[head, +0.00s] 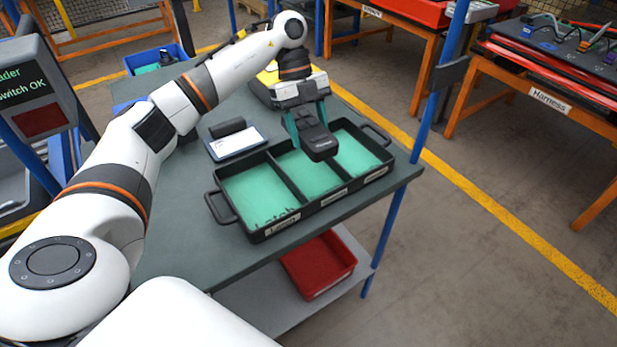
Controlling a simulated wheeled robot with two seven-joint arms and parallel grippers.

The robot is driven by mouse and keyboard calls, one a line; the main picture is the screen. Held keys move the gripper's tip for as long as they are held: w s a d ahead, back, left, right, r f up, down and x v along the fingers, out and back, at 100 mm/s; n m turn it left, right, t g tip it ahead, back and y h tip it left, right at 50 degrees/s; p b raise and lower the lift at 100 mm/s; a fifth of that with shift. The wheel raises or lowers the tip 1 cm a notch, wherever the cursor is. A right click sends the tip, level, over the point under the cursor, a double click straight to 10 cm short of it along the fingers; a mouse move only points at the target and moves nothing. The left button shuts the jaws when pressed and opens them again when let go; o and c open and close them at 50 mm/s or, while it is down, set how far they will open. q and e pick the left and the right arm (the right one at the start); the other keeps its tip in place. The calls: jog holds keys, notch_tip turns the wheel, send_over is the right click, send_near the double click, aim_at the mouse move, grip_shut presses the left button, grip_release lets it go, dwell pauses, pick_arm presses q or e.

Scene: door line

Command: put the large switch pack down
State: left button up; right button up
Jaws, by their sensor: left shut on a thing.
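My left gripper (307,128) has teal fingers and points down over the tray, shut on the large switch pack (319,147), a black block with a small pale mark. The pack shows over the middle compartment, near the divider to the right one. It looks to be above the tray floor, but I cannot tell whether it touches anything. The black tray (297,226) has three green-lined compartments, end handles and labels on its near wall. My right gripper is out of view.
The tray stands on a dark grey table (185,235). Behind its left end lie a white card (236,143) and a dark block (227,127). A reader (33,80) at left displays "Switch OK". A red bin (319,264) sits on the lower shelf. A blue post (437,90) rises at right.

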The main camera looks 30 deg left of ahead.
aim_at(296, 115)
pick_arm(q)
jog(key=shift+a+f, duration=0.1)
jog(key=shift+f, duration=0.3)
jog(key=shift+n, duration=0.3)
notch_tip(296, 115, down, 9)
jog(key=shift+f+p, duration=0.1)
jog(key=shift+p, duration=0.25)
jog(key=o, duration=0.8)
jog(key=shift+f, duration=0.1)
jog(key=b+v, duration=0.1)
jog(key=v, duration=1.1)
jog(key=shift+s, duration=0.1)
